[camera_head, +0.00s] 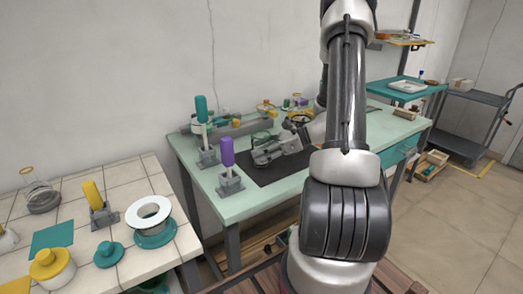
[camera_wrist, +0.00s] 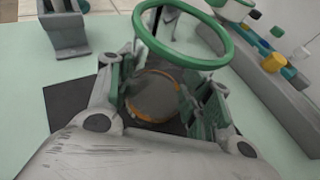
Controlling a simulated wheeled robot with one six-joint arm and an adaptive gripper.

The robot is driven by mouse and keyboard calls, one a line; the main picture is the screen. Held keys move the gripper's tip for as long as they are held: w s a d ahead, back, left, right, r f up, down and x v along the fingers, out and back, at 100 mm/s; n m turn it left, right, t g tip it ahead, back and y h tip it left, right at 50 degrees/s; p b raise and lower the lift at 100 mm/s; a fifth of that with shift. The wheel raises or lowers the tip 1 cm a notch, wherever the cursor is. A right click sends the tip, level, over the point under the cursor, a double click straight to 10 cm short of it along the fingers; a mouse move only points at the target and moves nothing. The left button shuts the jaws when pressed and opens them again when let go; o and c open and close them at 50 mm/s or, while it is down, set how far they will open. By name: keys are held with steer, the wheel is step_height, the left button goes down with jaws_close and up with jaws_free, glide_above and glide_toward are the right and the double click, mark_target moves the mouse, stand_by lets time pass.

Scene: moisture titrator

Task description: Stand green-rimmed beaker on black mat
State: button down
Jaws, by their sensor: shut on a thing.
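The green-rimmed beaker shows as a thick green ring (camera_wrist: 222,50) above clear glass in the wrist view. In the head view its rim (camera_head: 262,137) is small beside my gripper (camera_head: 268,152). My gripper (camera_wrist: 158,92) is shut on the beaker, with one finger pad on each side of the glass below the rim. The black mat (camera_head: 282,172) lies on the pale green table, under my gripper; part of it shows in the wrist view (camera_wrist: 68,105). An orange-edged grey disc shows between the fingers. I cannot tell whether the beaker's base touches the mat.
A purple-handled clamp (camera_head: 228,160) and a teal-handled one (camera_head: 204,130) stand left of the mat. A grey rack with small bottles (camera_wrist: 278,80) runs along the back. The tiled bench (camera_head: 130,180) at left holds a flask and several lids.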

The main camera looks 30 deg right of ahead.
steer(key=shift+f, duration=0.15)
steer(key=c, duration=0.5)
jaws_free()
steer(key=shift+c, duration=0.2)
steer(key=c, duration=0.4)
steer(key=shift+d, duration=0.1)
steer(key=shift+v, duration=4.15)
